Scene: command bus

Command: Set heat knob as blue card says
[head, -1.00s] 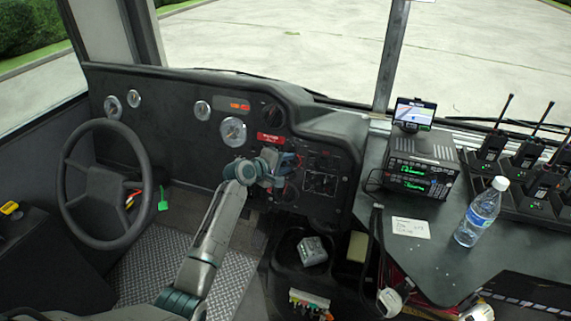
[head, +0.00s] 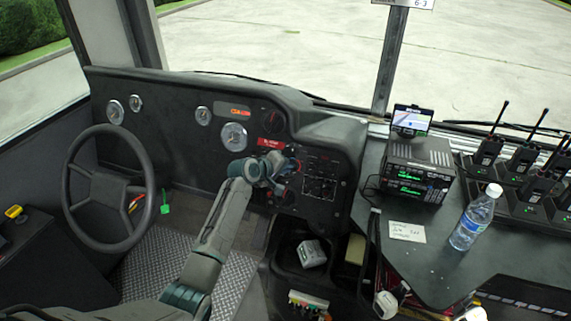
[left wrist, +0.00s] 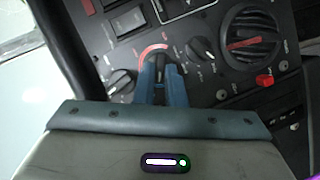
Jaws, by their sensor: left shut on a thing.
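My left gripper (head: 284,168) is at the dark dashboard panel, below the red label. In the left wrist view its blue fingers (left wrist: 161,77) are shut on a black knob (left wrist: 159,63) with a red arc around its top left, which looks like the heat knob. The fingers cover much of the knob, and its exact setting cannot be read. I see no card that is clearly blue. A white card (head: 407,232) with handwriting too small to read lies on the right console.
Other knobs sit close by: a small one (left wrist: 202,50) to the right, one (left wrist: 121,82) to the left, and a big round one (left wrist: 249,40). A red button (left wrist: 264,80) is below it. The steering wheel (head: 72,180) is left; a bottle (head: 472,222) stands on the console.

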